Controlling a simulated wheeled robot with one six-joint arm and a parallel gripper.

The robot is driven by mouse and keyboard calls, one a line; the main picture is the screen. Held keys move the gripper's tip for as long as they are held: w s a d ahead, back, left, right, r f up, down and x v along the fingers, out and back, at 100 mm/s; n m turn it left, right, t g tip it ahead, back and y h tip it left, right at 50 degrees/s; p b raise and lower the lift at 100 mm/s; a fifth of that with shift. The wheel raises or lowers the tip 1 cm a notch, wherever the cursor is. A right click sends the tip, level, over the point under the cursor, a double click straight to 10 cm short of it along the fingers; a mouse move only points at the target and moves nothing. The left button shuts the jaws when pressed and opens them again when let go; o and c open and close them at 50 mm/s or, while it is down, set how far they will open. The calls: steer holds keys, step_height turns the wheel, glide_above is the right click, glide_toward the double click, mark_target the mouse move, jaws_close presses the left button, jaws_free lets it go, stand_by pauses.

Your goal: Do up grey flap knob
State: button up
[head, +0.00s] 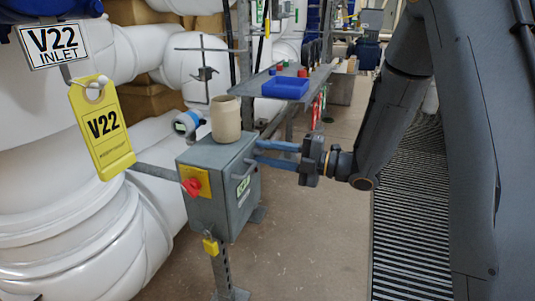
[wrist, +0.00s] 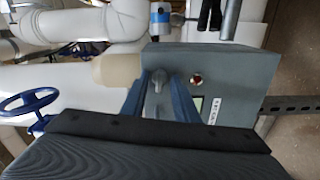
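The grey flap knob (wrist: 157,83) is on the face of a grey box (wrist: 240,75) in the wrist view. It lies between the two blue fingers of my gripper (wrist: 162,77), with a visible gap to the right finger; I cannot tell whether it touches the left one. In the head view the fingers of my gripper (head: 259,153) reach level to the right side of the grey box (head: 206,208). The knob is hidden there behind the fingers. My gripper looks open.
A beige cup (head: 226,118) stands on the box. A red switch (head: 191,187) is on its front and a yellow padlock (head: 210,247) hangs below. A shelf with a blue tray (head: 285,87) is behind. White pipes fill the left. Floor (head: 310,235) is clear at the right.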

jaws_close()
steer(key=shift+r+m+p, duration=0.1)
steer(key=shift+m+p, duration=0.2)
steer(key=shift+p, duration=0.2)
steer(key=shift+m+p, duration=1)
steer(key=shift+p, duration=0.25)
steer(key=m+p, duration=0.3)
steer(key=p, duration=0.1)
steer(key=shift+m, duration=0.4)
steer(key=m+p, duration=0.4)
steer(key=m, duration=0.1)
steer(key=shift+p, duration=0.35)
steer(key=shift+m+p, duration=1.45)
steer(key=shift+m, duration=0.85)
